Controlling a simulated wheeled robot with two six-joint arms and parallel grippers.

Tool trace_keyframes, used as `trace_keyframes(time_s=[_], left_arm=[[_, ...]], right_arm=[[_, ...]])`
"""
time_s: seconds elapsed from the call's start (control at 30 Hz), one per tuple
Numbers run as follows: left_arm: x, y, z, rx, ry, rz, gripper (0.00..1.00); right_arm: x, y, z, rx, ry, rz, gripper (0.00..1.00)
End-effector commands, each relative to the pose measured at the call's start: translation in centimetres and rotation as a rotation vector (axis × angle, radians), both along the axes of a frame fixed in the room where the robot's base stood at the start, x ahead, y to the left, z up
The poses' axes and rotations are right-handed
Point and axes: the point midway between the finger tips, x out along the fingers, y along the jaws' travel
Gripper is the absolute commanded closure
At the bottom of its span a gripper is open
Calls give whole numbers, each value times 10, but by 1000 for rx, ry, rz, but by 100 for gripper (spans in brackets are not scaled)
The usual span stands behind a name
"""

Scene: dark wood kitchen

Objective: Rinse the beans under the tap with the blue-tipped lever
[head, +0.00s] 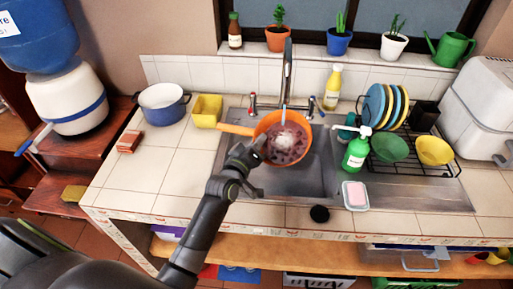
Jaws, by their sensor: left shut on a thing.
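An orange strainer (262,126) with dark reddish beans (291,153) in it is in the sink, under the tap (288,70). A pale stream falls from the tap, with a white splash on the beans. The blue-tipped lever (311,104) is right of the tap. A red-tipped lever (252,103) is on its left. My left gripper (257,149) is at the strainer's near left rim, shut on the strainer; its fingertips are partly hidden. The strainer's orange handle points left. My right gripper is not in view.
A green soap bottle (355,153) and a pink sponge in a dish (355,195) stand right of the basin. A dish rack (412,172) holds plates and bowls. A yellow tub (207,111) and blue-white pot (163,103) stand left.

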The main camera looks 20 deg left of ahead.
Motion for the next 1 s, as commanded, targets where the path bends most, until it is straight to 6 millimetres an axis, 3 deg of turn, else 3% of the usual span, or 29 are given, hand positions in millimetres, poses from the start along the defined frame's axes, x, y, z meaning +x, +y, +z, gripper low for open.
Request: trace_keyframes(time_s=[0.5, 1.0], left_arm=[[43, 10, -7, 1, -4, 0, 100], [47, 11, -8, 0, -4, 0, 100]], right_arm=[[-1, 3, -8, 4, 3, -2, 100], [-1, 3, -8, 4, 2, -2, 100]])
